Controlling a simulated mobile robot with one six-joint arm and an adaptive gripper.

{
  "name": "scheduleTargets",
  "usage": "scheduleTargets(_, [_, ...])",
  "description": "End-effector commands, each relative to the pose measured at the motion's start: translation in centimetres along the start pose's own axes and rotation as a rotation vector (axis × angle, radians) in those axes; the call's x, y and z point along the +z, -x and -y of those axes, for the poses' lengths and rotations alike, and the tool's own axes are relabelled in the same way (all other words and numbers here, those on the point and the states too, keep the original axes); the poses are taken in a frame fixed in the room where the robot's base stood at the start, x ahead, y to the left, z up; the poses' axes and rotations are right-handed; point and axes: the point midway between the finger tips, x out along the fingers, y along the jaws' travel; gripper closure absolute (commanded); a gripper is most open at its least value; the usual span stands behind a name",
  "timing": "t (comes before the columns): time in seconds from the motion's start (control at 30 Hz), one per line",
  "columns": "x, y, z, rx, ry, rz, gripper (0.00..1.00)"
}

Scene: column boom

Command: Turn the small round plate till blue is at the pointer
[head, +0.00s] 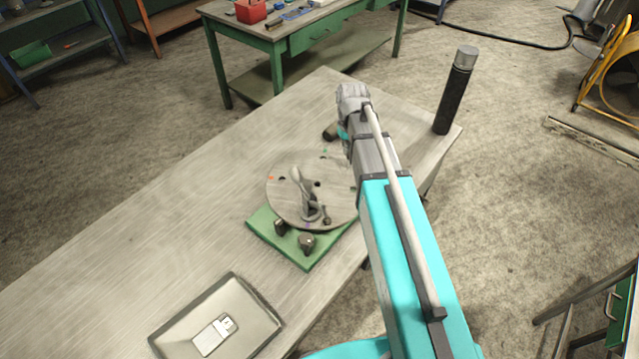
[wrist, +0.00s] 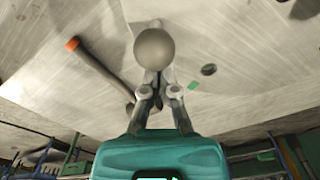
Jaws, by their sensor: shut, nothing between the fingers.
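The small round plate (head: 285,205) is grey and lies flat on a green base (head: 268,232) on the table. It has an orange mark at its left edge, a green mark near its far edge and dark holes. A grey round-topped post (head: 298,178) stands on it. No blue mark or clear pointer shows; my arm covers the plate's right side. My gripper (wrist: 157,78) is shut and empty in the wrist view, its tips overlapping a grey ball (wrist: 153,47); I cannot tell whether they touch. A green patch (wrist: 192,86) is beside the fingers. In the head view my arm mostly hides the gripper.
A grey tray (head: 265,302) with a pale item is at the near end. A black flask (head: 455,92) stands at the far right corner. An orange-tipped rod (wrist: 98,68) shows left of the fingers.

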Motion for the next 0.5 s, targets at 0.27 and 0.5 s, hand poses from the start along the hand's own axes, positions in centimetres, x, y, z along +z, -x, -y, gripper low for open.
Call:
scheduleTargets(0.27, [0.3,0.0,-0.1,0.000,0.000,0.000,1.00])
scheduleTargets(0.5, [1.1,0.0,-0.4,0.000,0.000,0.000,1.00])
